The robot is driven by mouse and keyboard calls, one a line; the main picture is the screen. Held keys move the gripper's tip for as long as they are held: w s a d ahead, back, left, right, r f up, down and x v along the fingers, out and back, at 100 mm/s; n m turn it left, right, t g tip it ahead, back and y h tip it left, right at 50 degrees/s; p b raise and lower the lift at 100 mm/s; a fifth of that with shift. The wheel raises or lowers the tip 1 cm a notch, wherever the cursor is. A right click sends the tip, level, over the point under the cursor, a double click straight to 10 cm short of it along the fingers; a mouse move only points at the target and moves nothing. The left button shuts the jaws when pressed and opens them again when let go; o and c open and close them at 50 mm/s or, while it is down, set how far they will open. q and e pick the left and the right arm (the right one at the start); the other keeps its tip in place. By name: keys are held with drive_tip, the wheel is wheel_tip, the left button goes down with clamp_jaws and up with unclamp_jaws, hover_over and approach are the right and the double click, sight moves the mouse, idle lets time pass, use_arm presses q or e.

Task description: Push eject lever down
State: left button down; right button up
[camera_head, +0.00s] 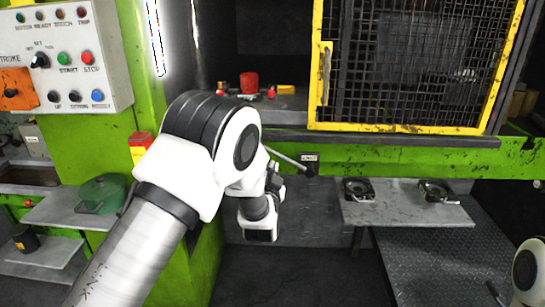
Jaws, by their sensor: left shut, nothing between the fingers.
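The eject lever (288,159) is a thin grey metal rod on the front of the green press. It slopes from a dark pivot (312,169) on the right up to the left, and its left end comes close to my white arm in the picture. My left arm reaches in from the lower left. Its left gripper (274,180) is small, dark and partly hidden by my wrist, just below the lever. It is shut and empty. I cannot tell whether it touches the lever.
A yellow-framed mesh guard (415,65) stands above right. A control panel (65,55) with several buttons is at upper left. A grey shelf (400,212) with two dark fixtures is at right. A red cylinder (249,82) sits on the press bed. Floor below the lever is clear.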

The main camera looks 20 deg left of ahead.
sight(275, 138)
use_arm(q)
drive_tip(key=shift+t, duration=0.4)
drive_tip(key=r, duration=0.4)
drive_tip(key=shift+w+d, duration=0.15)
drive_tip(key=shift+d, duration=0.2)
drive_tip(key=shift+w, duration=0.15)
drive_tip(key=p+x, duration=0.3)
drive_tip(key=x, duration=0.6)
drive_tip(key=shift+w+r, duration=0.1)
drive_tip(key=f, duration=0.1)
drive_tip(key=a+f+p, duration=0.1)
drive_tip(key=f, duration=0.1)
drive_tip(key=shift+s+a, duration=0.25)
drive_tip(key=shift+a, duration=0.05)
drive_tip(key=shift+s+a+f, duration=0.15)
drive_tip(key=shift+a+f, duration=0.05)
drive_tip(key=shift+f, duration=0.15)
drive_tip(key=shift+d, duration=0.1)
